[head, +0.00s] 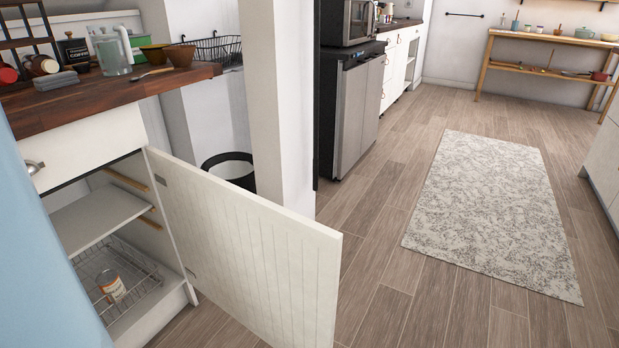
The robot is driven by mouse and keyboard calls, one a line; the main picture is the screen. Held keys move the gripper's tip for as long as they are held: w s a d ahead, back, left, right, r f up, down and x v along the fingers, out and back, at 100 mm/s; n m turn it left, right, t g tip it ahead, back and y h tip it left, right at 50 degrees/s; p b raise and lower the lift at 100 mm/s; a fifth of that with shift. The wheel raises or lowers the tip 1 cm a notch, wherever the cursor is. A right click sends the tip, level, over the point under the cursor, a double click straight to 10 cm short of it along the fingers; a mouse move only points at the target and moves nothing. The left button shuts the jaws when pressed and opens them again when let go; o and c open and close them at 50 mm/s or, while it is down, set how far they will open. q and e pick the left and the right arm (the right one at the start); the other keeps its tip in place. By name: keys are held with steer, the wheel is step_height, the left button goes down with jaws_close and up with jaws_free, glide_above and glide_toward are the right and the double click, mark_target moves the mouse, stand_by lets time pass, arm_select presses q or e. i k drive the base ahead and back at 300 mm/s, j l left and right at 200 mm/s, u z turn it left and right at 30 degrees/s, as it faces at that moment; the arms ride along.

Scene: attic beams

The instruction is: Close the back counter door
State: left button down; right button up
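The counter door (245,258) is a white grooved panel in the head view. It stands wide open, hinged at the right side of the cabinet opening, and its free edge points toward the lower middle. Inside the open cabinet are a white shelf (98,217) and, below it, a wire basket (135,265) with a can (111,286) in it. Above is the dark wood countertop (150,87). Neither of my grippers is in view.
A light blue surface (40,250) covers the left edge. A white post (277,100) and a black bin (230,168) stand behind the door.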

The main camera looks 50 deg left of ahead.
mark_target(273, 268)
steer(key=i+l+u, duration=0.1)
steer(key=i+u, duration=0.2)
steer(key=i, duration=0.15)
steer(key=i+l+u, duration=0.3)
steer(key=i+u, duration=0.2)
steer(key=u, duration=0.3)
steer(key=i+l+u, duration=0.1)
steer(key=u, duration=0.4)
steer(key=i+l+u, duration=0.2)
steer(key=u, duration=0.3)
steer(key=i+l+u, duration=0.2)
steer(key=u, duration=0.3)
steer(key=i+l+u, duration=0.15)
steer(key=u, duration=0.3)
steer(key=l+u, duration=1.1)
steer(key=u, duration=0.2)
steer(key=k+l, duration=0.1)
steer(key=l, duration=0.2)
steer(key=k+l, duration=0.1)
steer(key=l, duration=0.25)
steer(key=l+u, duration=0.1)
steer(key=l, duration=0.2)
steer(key=k, duration=0.05)
